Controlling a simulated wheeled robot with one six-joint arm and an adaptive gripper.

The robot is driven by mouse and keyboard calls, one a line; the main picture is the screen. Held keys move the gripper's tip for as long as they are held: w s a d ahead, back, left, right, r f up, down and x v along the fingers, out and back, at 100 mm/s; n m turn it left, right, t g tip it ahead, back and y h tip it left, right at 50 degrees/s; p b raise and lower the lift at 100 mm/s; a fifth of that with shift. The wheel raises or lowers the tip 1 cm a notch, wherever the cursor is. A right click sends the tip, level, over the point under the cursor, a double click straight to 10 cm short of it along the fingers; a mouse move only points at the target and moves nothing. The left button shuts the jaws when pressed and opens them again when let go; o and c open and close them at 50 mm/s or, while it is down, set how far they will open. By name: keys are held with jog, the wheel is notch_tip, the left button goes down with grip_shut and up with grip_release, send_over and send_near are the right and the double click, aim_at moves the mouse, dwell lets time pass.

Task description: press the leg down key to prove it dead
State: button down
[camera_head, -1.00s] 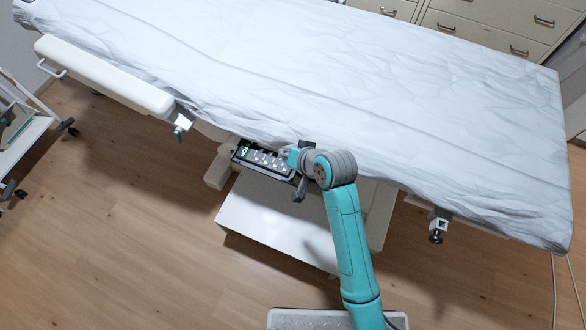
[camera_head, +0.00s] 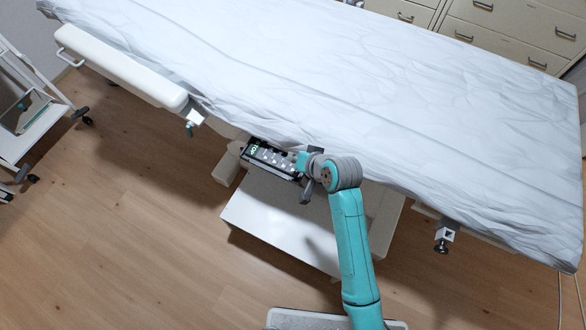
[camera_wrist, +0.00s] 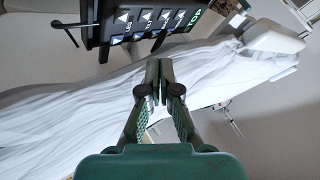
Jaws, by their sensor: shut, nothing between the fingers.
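The couch's black key panel (camera_head: 247,152) hangs under the near edge of the couch. The leg keys (camera_wrist: 117,39) are in the leftmost column there; which one is leg down is too small to tell. My gripper (camera_wrist: 159,62) is shut and empty, its fingertips apart from the keys in the picture, below the panel's lower edge. In the head view my wrist covers the panel's right end and the fingertips are hard to make out.
The couch (camera_head: 330,90), under a white sheet, spans the view above the panel. A white base cover (camera_head: 270,225) lies below the panel. A side rail pad (camera_head: 120,65) and a clamp (camera_head: 442,240) stick out at the edge. A trolley (camera_head: 30,120) stands at left; the wooden floor is clear.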

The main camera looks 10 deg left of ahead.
aim_at(294, 171)
jog(key=shift+f, duration=2.4)
jog(key=shift+f, duration=0.75)
dwell(0.9)
jog(key=shift+r, duration=0.1)
dwell(0.6)
jog(key=shift+r, duration=0.7)
jog(key=shift+r, duration=0.1)
jog(key=shift+r, duration=2.45)
